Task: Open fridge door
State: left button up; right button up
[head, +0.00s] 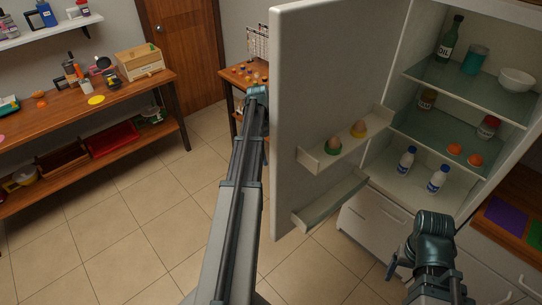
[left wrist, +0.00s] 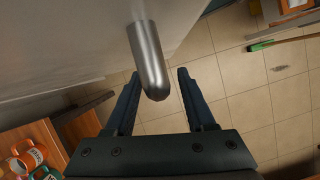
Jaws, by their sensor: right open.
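The fridge door (head: 300,80) stands wide open in the head view, its inner side with two door shelves facing right. The lit fridge interior (head: 380,175) shows beside it. My left arm reaches up to the door's outer side, and its gripper is hidden or too small to read there. In the left wrist view, my left gripper (left wrist: 158,73) is open. The metal door handle (left wrist: 147,50) hangs between its two fingers, with visible gaps beside its end. My right gripper (head: 391,266) is open and empty at the lower right, in front of the fridge's lower drawers.
The fridge shelves hold an oil bottle (head: 449,40), a white bowl (head: 517,80), jars and white bottles (head: 437,180). Egg-like items sit in a door shelf (head: 345,148). A wooden table (head: 160,85) stands left. Tiled floor (head: 130,215) is clear left of my arm.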

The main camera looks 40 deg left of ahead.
pick_arm(q)
jog(key=shift+r, duration=0.1)
jog(key=p+v, duration=1.2)
jog(key=v, duration=0.1)
jog(key=shift+r+p, duration=0.3)
jog(key=shift+p, duration=0.1)
jog(key=shift+a, duration=0.15)
